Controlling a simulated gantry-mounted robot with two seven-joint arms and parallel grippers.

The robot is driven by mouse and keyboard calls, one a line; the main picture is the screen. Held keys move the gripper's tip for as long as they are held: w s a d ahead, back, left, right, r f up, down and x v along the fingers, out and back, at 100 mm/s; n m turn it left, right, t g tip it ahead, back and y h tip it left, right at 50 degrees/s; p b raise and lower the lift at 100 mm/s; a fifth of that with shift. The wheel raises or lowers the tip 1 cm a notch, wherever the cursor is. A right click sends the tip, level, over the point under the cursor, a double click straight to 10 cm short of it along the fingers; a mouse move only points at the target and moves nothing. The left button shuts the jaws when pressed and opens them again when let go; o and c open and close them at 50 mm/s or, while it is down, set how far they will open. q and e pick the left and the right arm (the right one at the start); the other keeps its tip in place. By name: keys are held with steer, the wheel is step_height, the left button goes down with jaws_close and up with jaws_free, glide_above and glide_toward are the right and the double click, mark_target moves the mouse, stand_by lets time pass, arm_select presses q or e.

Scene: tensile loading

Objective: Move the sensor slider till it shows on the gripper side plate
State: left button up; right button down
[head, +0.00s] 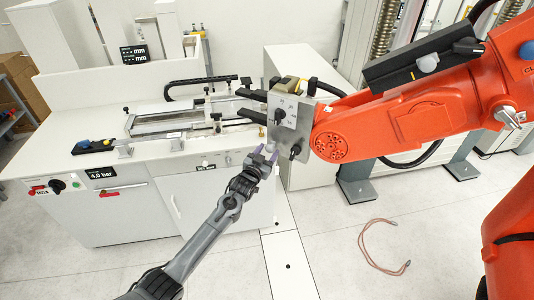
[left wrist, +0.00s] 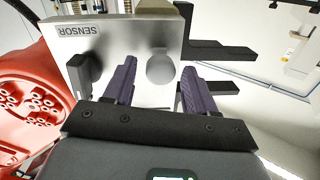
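The gripper side plate (head: 291,122) is a bright metal plate on the end of the orange arm. In the left wrist view the plate (left wrist: 130,45) carries an upside-down SENSOR label (left wrist: 82,30). A black knob-like part (left wrist: 84,74) stands beside the label, left of my fingers; I cannot tell whether it is the slider. A round grey shape (left wrist: 160,68) shows on the plate between my fingers. My left gripper (head: 267,154) is open, its purple fingers (left wrist: 152,88) pointing at the plate with nothing between them. Contact is unclear. My right gripper is not in view.
The orange robot arm (head: 420,115) fills the right side. Two black jaws (left wrist: 215,85) stick out beside the plate. A white bench with a measuring device (head: 165,122) stands at the left behind. A reddish cable (head: 370,250) lies on the clear floor.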

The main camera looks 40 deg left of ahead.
arm_select(q)
jaws_close()
steer(key=shift+r, duration=0.4)
steer(key=shift+f, duration=0.1)
steer(key=shift+o, duration=0.8)
jaws_free()
steer(key=v, duration=1.1)
steer(key=shift+b, duration=0.4)
steer(key=shift+w, duration=0.1)
